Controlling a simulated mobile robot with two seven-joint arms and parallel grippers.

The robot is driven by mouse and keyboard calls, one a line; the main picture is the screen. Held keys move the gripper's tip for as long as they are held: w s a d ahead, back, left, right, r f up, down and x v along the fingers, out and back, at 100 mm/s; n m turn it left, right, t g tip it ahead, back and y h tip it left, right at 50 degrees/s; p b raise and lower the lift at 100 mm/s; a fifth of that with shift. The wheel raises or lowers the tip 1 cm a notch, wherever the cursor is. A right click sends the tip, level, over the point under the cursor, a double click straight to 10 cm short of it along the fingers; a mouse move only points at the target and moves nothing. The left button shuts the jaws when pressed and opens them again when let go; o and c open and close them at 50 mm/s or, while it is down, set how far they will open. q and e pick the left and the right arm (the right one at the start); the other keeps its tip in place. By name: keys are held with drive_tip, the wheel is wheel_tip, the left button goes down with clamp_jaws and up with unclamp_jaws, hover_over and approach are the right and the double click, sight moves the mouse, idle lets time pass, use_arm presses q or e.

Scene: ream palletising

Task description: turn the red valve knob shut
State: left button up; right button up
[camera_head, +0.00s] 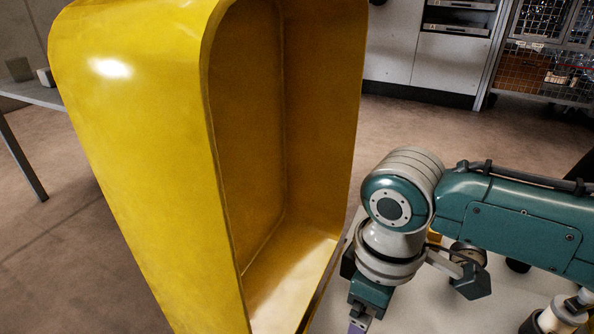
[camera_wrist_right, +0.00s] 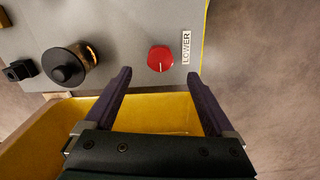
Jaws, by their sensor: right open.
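The red valve knob (camera_wrist_right: 161,59) is on a grey panel (camera_wrist_right: 125,30) in the right wrist view, beside a "LOWER" label (camera_wrist_right: 186,47). A thin white mark on the knob points toward the bottom of that view. My right gripper (camera_wrist_right: 159,75) is open, with its two dark fingers spread on either side below the knob and apart from it. In the head view, the same right gripper (camera_head: 358,322) points down at the bottom edge, right of a yellow housing. The knob is not visible in the head view. My left gripper is not in view.
The tall yellow housing (camera_head: 140,130) with an open hollow front fills the head view's left and middle. On the panel, a black round knob (camera_wrist_right: 68,65) and a small black fitting (camera_wrist_right: 20,70) sit left of the red knob. White drawers (camera_head: 440,60) stand behind.

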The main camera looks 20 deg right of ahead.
wheel_tip(320, 180, down, 7)
drive_tip(key=b, duration=0.5)
drive_tip(key=shift+r, duration=0.1)
